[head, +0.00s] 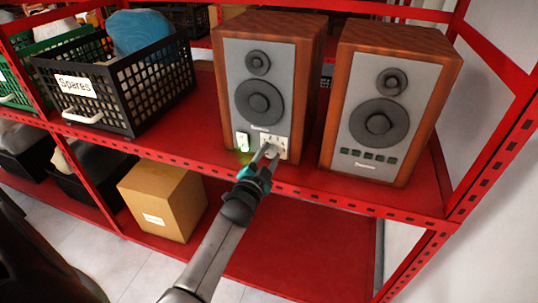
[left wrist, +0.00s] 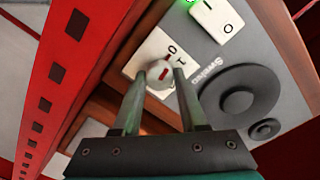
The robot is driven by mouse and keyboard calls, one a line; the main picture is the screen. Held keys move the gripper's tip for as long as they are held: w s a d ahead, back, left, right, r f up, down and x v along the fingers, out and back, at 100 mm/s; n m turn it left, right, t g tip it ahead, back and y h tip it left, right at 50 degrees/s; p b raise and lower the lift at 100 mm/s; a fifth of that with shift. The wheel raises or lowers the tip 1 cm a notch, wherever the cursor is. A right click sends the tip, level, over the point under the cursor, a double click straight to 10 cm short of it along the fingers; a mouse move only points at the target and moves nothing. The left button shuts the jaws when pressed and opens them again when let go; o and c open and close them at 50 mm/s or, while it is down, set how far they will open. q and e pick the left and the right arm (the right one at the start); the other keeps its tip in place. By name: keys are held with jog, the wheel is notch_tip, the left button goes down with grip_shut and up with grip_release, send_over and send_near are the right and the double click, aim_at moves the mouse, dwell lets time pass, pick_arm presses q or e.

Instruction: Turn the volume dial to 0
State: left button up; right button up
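The left wooden speaker (head: 268,80) stands on a red shelf and has a white dial panel (head: 280,142) low on its grey front. In the left wrist view, the round volume dial (left wrist: 159,74) with red marks shows on this panel, with printed numbers beside it. My left gripper (head: 269,151) is at the panel, its two fingers apart on either side of the dial. I cannot tell whether they touch it. The fingers partly cover the dial and its scale, so its exact setting is unclear. My right gripper is out of view.
A white rocker switch (head: 243,141) with a green light sits left of the dial. A second speaker (head: 388,105) stands to the right. A black "Spares" basket (head: 150,90) is on the left.

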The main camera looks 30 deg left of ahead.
pick_arm(q)
jog(key=o, duration=0.5)
jog(key=shift+c, duration=0.2)
jog(key=p+v, duration=0.1)
jog(key=v, duration=1.4)
jog(key=shift+d+p, duration=0.15)
jog(key=shift+p, duration=0.25)
jog(key=shift+s+f, duration=0.1)
jog(key=s+d+f+n+g+h, duration=0.1)
jog(key=s+d+f+g, duration=0.2)
jog(key=f, duration=0.7)
jog(key=s+d+f+n+g+h+b, duration=0.1)
jog(key=s+d+f+g, duration=0.2)
jog(key=f, duration=0.6)
jog(key=s+d+f+n+g+h, duration=0.1)
jog(key=s+d+f+g, duration=0.2)
jog(key=f, duration=0.7)
jog(key=s+f+g, duration=0.2)
jog(key=s+f, duration=0.2)
jog(key=s, duration=0.4)
jog(key=s+f+g, duration=0.2)
jog(key=s+f, duration=0.3)
jog(key=s, duration=0.3)
jog(key=s+f+n+g, duration=0.1)
jog(key=s+f+g, duration=0.2)
jog(key=s, duration=0.5)
jog(key=shift+s+d+f+h+b, duration=0.3)
jog(key=shift+f+b, duration=0.1)
jog(key=shift+f, duration=0.5)
